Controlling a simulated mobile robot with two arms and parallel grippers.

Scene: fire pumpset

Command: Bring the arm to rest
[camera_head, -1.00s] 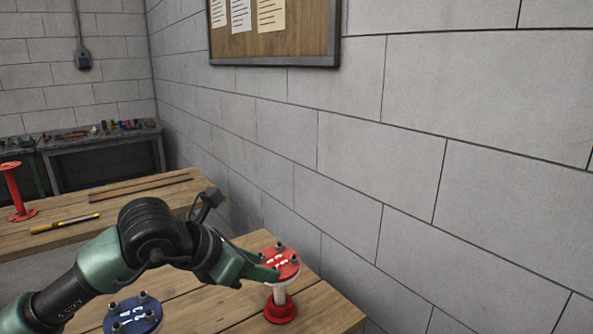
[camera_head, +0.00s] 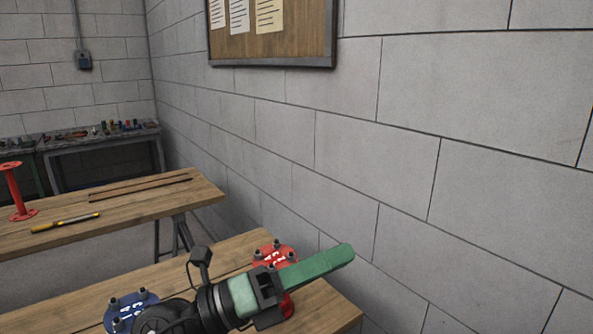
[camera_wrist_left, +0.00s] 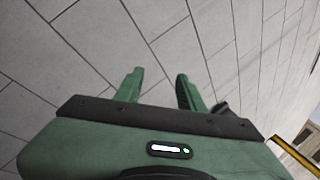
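My left gripper (camera_head: 330,262) has green fingers that point up and right toward the block wall, above the near workbench (camera_head: 215,270). In the left wrist view the two fingers (camera_wrist_left: 158,84) stand apart with only wall between them, so it is open and empty. The red-flanged part (camera_head: 272,254) stands on the bench behind the gripper, which hides much of it. A blue flange with bolts (camera_head: 125,308) is at lower left, partly covered by my arm. My right gripper is not in view.
The grey block wall (camera_head: 400,130) runs close along the right. A second bench (camera_head: 130,217) holds a red flanged stand (camera_head: 17,192) and a yellow-and-black tool (camera_head: 68,221). A noticeboard (camera_head: 300,50) hangs above. A cluttered table (camera_head: 105,138) stands farther back.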

